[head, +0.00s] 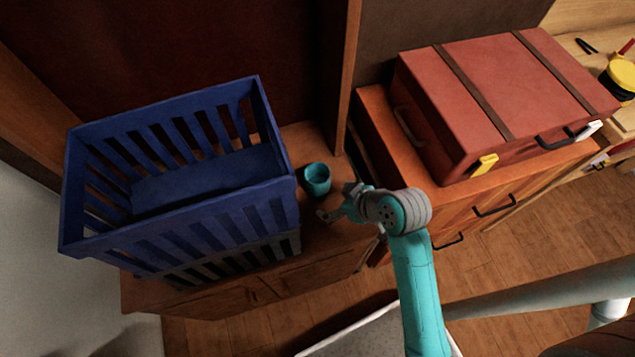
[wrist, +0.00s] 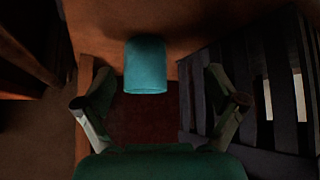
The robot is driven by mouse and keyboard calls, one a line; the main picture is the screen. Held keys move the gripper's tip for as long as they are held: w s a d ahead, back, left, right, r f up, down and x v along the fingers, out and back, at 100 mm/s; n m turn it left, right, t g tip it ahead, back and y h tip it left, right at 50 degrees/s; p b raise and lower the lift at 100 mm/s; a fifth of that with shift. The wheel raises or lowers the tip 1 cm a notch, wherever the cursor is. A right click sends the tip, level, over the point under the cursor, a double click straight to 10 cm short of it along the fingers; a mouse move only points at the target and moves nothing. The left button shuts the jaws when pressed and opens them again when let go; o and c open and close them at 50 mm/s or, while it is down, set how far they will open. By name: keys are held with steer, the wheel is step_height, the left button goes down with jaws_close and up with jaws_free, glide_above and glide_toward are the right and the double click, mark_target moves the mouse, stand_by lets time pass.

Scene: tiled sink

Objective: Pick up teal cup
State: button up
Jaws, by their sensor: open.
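The teal cup (head: 317,179) stands on the wooden cabinet top, between the blue crate and a wooden post, in the head view. In the wrist view the teal cup (wrist: 146,66) shows ahead, a little left of the middle between my fingers. My gripper (head: 334,205) is just in front of the cup, at its lower right in the head view. In the wrist view my gripper (wrist: 160,104) is open, one finger on each side, with nothing between the fingertips. The cup appears just beyond the fingertips; I cannot tell whether anything touches it.
A blue slatted crate (head: 190,219) stands on the cabinet (head: 318,243) close to the cup's left. A wooden post (head: 346,75) rises behind the cup. A red suitcase (head: 500,98) lies on another cabinet at the right. The cabinet top around the cup is a narrow strip.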

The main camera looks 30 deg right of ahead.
mark_target(318, 179)
steer(key=w+d+r+n+g+y, duration=0.1)
steer(key=w+d+r+n+g, duration=0.1)
steer(key=w+r+n, duration=0.3)
steer(key=f, duration=0.1)
steer(key=a+f+m, duration=0.1)
steer(key=w+f+m, duration=0.1)
steer(key=shift+a+f, duration=0.3)
steer(key=shift+f, duration=0.05)
steer(key=shift+w+d+x, duration=0.1)
steer(key=shift+d+x, duration=0.05)
steer(key=shift+x, duration=1.25)
steer(key=shift+w+d+x, duration=0.1)
steer(key=shift+d+x, duration=0.05)
steer(key=shift+x, duration=1.25)
steer(key=c, duration=1.2)
